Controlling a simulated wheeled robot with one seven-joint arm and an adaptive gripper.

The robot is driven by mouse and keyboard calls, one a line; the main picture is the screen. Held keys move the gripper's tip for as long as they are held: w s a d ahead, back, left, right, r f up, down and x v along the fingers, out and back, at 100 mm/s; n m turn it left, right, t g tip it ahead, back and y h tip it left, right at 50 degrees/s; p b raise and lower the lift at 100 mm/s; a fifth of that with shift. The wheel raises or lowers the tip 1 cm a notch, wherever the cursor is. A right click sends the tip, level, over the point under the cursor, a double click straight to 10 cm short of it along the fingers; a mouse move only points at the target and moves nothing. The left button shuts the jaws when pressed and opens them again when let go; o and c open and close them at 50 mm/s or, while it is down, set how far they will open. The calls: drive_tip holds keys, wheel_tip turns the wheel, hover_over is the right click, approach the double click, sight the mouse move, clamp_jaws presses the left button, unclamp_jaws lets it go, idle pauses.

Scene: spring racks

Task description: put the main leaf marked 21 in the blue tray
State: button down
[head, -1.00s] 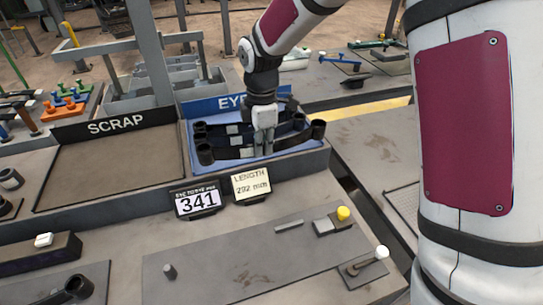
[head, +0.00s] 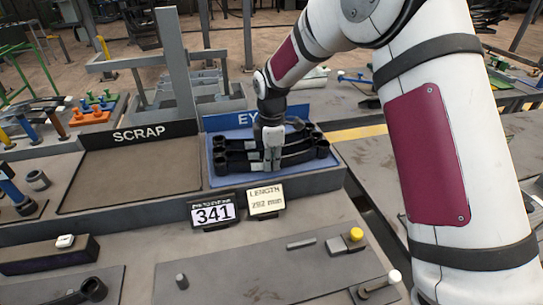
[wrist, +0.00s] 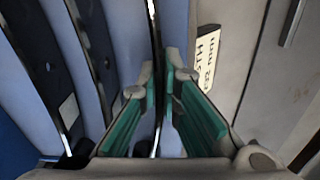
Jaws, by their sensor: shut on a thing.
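The blue tray (head: 214,179), under a blue sign that begins "EY", holds several dark, slightly curved leaves (head: 292,137) with round eyes at their ends. My gripper (head: 271,164) is over the tray, shut on the front leaf (head: 240,168), at about its middle. In the wrist view, the green finger pads (wrist: 165,110) close on this thin leaf (wrist: 156,40), seen edge-on. It lies low in the tray, beside the other leaves; I cannot tell whether it rests on the floor. Pale labels show on leaves, but no number 21 is readable.
The empty SCRAP tray (head: 120,185) adjoins on the left. A "341" display (head: 213,212) and a LENGTH card reading about 292 mm (head: 265,200) stand in front of the blue tray. A bench plate with a yellow knob (head: 355,235) lies nearer.

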drive_tip(key=shift+w, duration=0.1)
drive_tip(key=c, duration=1.8)
unclamp_jaws()
wheel_tip(320, 180, up, 11)
drive_tip(key=shift+r+b, duration=0.1)
drive_tip(key=shift+b, duration=0.55)
drive_tip(key=s+d+r+m+t, duration=0.1)
drive_tip(key=s+d+r+m, duration=0.45)
drive_tip(key=s, duration=0.35)
drive_tip(key=s+d+r+m+t, duration=0.2)
drive_tip(key=s+d+r+m, duration=0.35)
drive_tip(key=s+r, duration=0.2)
drive_tip(key=s+d+f+m, duration=0.1)
drive_tip(key=s+m, duration=0.2)
drive_tip(key=s, duration=0.2)
drive_tip(key=s+d+f+m+t, duration=0.1)
drive_tip(key=s+d+m, duration=0.1)
drive_tip(key=s, duration=0.3)
drive_tip(key=s+d+f+m, duration=0.1)
drive_tip(key=s+d+m, duration=0.1)
drive_tip(key=s, duration=0.4)
drive_tip(key=shift+d+m+t, duration=0.1)
drive_tip(key=shift+m+t, duration=0.3)
drive_tip(key=shift+m, duration=0.4)
